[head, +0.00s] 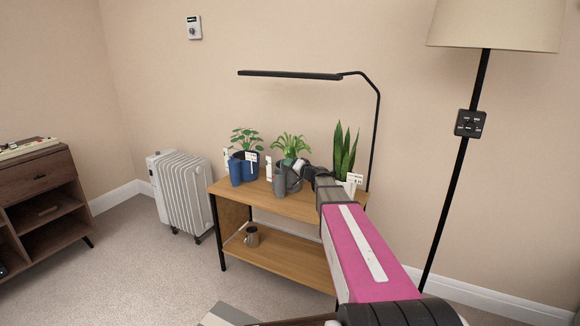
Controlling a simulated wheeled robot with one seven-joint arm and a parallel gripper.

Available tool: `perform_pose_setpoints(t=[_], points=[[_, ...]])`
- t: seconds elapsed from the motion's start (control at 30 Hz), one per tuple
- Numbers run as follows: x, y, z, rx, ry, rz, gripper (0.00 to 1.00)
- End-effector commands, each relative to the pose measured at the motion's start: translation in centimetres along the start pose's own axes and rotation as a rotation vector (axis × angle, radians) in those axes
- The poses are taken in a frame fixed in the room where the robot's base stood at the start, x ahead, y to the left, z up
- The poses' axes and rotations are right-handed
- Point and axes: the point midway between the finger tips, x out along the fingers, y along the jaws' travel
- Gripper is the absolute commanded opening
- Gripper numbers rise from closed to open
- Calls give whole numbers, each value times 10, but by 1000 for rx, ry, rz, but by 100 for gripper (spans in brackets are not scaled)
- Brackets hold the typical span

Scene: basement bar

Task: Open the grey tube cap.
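A grey tube (280,181) stands upright on the wooden shelf top (228,190), in front of the middle plant. Its cap cannot be told apart from its body at this size. A grey pot (294,182) sits close beside it on the right. My gripper (302,167) reaches in from the right, at about the height of the tube's top and just right of it. Its fingers are small and dark against the pot and plant. I cannot tell whether they touch the tube or whether they are open.
A snake plant (345,152) stands on the right. White labels stand among them. A black lamp (290,74) arches above.

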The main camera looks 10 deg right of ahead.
Motion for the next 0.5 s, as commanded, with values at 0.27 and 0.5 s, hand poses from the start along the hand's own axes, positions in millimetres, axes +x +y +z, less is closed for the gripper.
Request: perform_pose_setpoints(t=[0.27,0.5], points=[[0,1,1,3,4,-6,0],[-4,3,2,32,58,-72,0]])
